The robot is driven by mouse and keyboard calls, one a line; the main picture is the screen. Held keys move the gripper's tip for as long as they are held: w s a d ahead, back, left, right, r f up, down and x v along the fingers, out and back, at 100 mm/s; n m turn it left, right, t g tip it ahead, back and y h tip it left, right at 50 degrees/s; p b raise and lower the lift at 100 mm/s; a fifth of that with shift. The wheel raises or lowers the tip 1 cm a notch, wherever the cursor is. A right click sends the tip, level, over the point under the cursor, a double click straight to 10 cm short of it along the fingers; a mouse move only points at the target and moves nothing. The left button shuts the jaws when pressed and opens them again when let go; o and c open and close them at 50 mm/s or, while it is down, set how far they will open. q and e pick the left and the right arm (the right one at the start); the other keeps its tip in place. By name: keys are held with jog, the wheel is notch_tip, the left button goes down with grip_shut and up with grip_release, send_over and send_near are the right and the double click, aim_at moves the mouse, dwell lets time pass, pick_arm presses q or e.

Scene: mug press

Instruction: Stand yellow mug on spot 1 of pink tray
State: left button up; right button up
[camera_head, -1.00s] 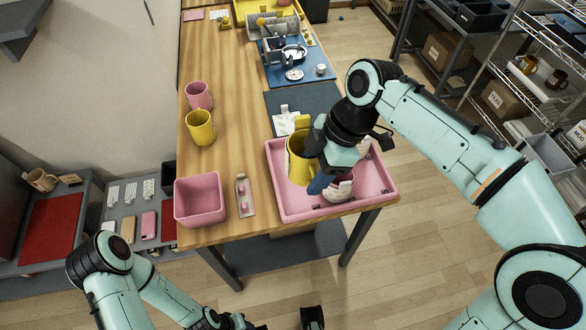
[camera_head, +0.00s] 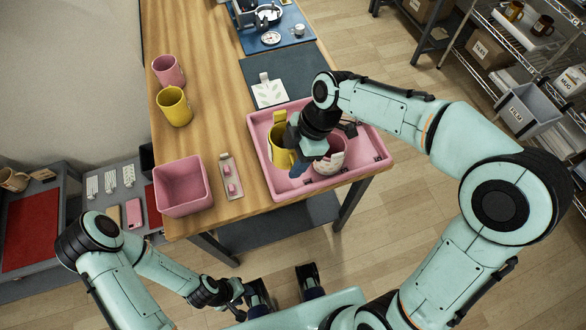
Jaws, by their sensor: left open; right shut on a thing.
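A yellow mug (camera_head: 279,150) is upright inside the pink tray (camera_head: 372,148) at the table's near right end, toward the tray's left side. My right gripper (camera_head: 299,165) reaches down into the tray, shut on the yellow mug's right side and hiding part of it. I cannot tell whether the mug's base touches the tray floor. A pink-and-white patterned mug (camera_head: 334,158) stands close to the right, partly hidden by the gripper. The tray's spot markings are hard to read. My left gripper (camera_head: 284,286) is open and empty, low in front of the table.
Another yellow mug (camera_head: 174,107) and a pink mug (camera_head: 168,71) stand at the table's left edge.

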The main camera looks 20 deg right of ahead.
notch_tip(320, 180, down, 6)
jog(key=shift+r, duration=0.1)
jog(key=o, duration=1.3)
jog(key=v, duration=1.2)
jog(key=shift+p, duration=0.4)
jog(key=shift+s, duration=0.1)
